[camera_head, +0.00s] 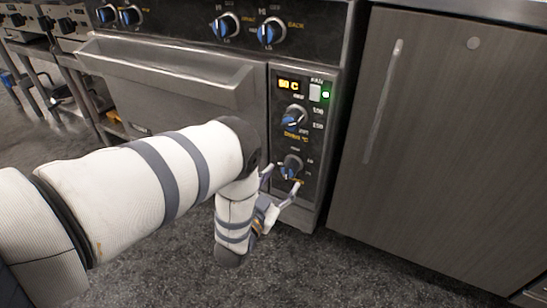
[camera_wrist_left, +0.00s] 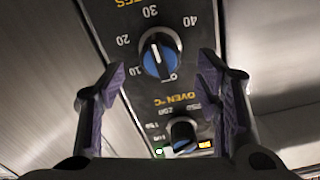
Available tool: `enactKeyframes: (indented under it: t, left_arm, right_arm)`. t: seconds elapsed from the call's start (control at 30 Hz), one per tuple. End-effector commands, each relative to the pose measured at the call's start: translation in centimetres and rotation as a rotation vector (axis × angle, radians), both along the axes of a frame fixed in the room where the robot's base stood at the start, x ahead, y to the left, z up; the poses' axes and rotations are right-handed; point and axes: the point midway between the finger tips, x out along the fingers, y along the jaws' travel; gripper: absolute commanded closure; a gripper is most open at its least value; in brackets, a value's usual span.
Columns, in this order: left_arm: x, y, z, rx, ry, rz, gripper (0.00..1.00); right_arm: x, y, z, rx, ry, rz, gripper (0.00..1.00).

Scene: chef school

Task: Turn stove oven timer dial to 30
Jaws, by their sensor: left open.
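The timer dial (camera_head: 290,167) is the lower knob on the oven's narrow black control panel. In the left wrist view the same dial (camera_wrist_left: 159,56) is black with a blue grip, and the marks 10, 20, 30 and 40 stand around it, upside down in part. Its grip lies lengthwise, with one end near the 0 mark and a white line on it. My left gripper (camera_head: 281,181) is open in front of the panel. In the left wrist view its purple-padded fingers (camera_wrist_left: 162,75) stand on either side of the dial, apart from it. The right gripper is out of view.
The oven temperature dial (camera_head: 294,118) sits directly above the timer dial. The oven door handle (camera_head: 160,68) juts out on the left. A flat cabinet (camera_head: 440,140) stands on the right.

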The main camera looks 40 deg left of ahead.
Motion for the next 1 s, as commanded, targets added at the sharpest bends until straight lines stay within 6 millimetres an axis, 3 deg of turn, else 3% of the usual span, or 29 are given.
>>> enactKeyframes:
  t: [0.1,0.3,0.67,0.77,0.83,0.9,1.0]
  left_arm:
    - [-3.1,-0.8,-0.1,0.000,0.005,0.000,0.42]
    - [-6.1,-1.5,-0.1,0.001,0.002,0.001,0.42]
    - [-6.7,-1.4,-0.4,-0.027,0.004,0.006,0.42]
    - [-8.0,-0.9,-3.0,-0.272,0.016,0.044,0.42]
    - [-8.3,-1.0,-4.0,-0.537,-0.022,0.068,0.42]
    - [-7.8,-1.1,-3.5,-0.767,-0.097,0.066,0.42]
    - [-6.8,-1.1,-1.6,-0.980,-0.203,0.035,0.42]
  right_arm:
    - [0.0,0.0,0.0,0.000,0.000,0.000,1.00]
    - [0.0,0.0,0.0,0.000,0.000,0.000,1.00]
    - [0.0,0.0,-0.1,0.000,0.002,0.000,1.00]
    - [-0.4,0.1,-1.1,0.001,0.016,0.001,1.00]
    - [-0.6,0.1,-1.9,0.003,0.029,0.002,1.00]
    - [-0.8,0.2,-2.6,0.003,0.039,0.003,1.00]
    - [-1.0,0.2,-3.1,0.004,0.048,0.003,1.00]
